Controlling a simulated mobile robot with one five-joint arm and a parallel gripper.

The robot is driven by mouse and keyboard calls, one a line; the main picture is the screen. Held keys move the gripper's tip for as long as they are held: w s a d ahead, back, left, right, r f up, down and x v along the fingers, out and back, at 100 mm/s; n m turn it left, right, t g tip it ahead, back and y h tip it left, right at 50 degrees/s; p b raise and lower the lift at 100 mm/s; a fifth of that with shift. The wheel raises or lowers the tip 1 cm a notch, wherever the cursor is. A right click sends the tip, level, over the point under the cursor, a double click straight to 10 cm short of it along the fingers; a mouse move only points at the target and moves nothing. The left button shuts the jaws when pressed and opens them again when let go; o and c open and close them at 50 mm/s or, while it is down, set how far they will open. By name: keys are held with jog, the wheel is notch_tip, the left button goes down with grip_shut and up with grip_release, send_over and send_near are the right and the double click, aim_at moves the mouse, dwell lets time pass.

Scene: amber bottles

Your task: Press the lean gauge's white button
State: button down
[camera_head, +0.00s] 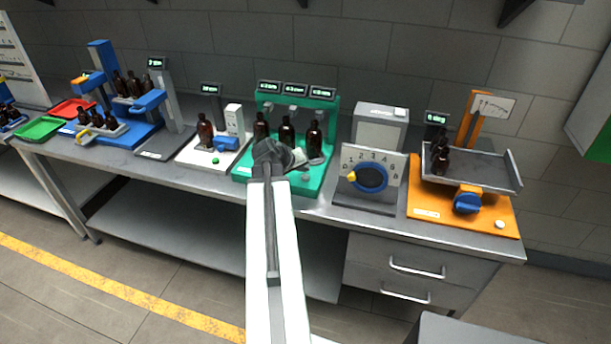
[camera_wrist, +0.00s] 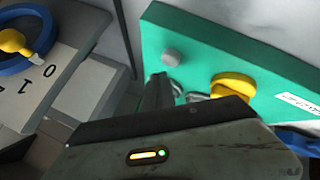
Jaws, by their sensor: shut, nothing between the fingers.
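The lean gauge looks to be the orange-based device (camera_head: 460,213) at the right end of the bench. Its small round white button (camera_head: 499,224) sits at the base's front right corner. A grey tilting tray with dark bottles and a blue knob (camera_head: 467,203) are on it. My gripper (camera_head: 299,158) is shut and empty over the green station in the middle of the bench, well left of the lean gauge. In the wrist view my gripper's fingers (camera_wrist: 176,90) are over the green base, near a grey button (camera_wrist: 171,57). The lean gauge is not in the wrist view.
The dial box (camera_head: 371,178) with a blue ring stands between the green station (camera_head: 240,170) and the lean gauge; its dial also shows in the wrist view (camera_wrist: 30,50). A yellow knob (camera_wrist: 233,85) is on the green base. Drawers (camera_head: 410,270) are below the bench.

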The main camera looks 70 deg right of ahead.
aim_at(304, 178)
notch_tip(304, 178, up, 5)
jog(key=p, duration=0.4)
jog(key=shift+p, duration=0.35)
jog(key=shift+f, duration=0.1)
